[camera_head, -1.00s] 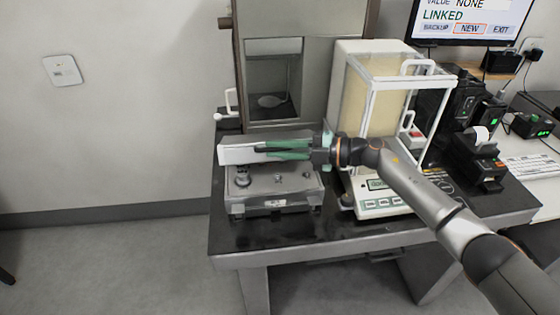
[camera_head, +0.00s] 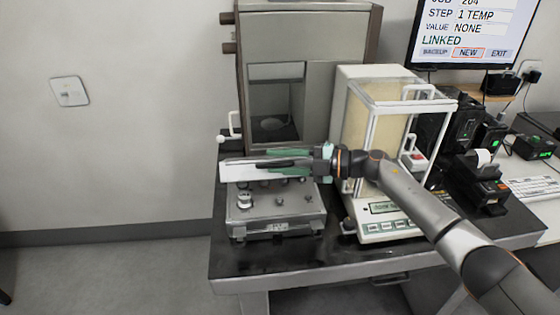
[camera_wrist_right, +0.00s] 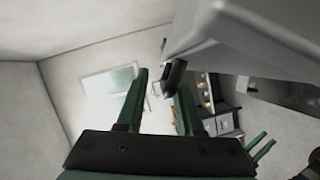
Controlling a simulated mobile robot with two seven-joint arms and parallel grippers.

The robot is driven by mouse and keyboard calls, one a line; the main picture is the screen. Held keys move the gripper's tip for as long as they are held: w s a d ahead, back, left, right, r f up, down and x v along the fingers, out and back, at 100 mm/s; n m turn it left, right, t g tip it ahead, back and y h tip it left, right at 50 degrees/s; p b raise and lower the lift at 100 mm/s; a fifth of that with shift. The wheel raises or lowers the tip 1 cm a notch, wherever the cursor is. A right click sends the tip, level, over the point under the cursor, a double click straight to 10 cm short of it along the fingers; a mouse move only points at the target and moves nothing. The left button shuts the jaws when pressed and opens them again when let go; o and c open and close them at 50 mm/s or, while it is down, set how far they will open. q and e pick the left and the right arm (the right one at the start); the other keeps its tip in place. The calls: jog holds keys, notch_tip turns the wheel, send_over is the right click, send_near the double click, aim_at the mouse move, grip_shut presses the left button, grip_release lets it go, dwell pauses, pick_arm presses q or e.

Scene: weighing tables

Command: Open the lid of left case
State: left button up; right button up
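The left case (camera_head: 275,226) is a grey metal box near the table's left front, with several silver knobbed weights showing in it. Its pale lid (camera_head: 236,172) stands raised along the back of the case. My right gripper (camera_head: 268,160) reaches in from the right at the lid, its green fingers pointing left and covering part of it. In the right wrist view the two fingers (camera_wrist_right: 160,85) are apart, with a black piece close by the right fingertip; I cannot tell if they touch.
A glass-sided balance (camera_head: 385,130) stands just right of the case, under my right forearm. A grey cabinet (camera_head: 318,32) with an open front is behind. A monitor, printer and keyboard are at right. The table's front strip (camera_head: 265,262) is clear.

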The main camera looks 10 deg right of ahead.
jog(key=shift+o, duration=0.5)
jog(key=shift+r, duration=0.1)
jog(key=s+a+r+p, duration=0.1)
jog(key=s+r, duration=1.1)
jog(key=s, duration=0.2)
jog(key=shift+a+r+p, duration=0.35)
jog(key=shift+r, duration=0.05)
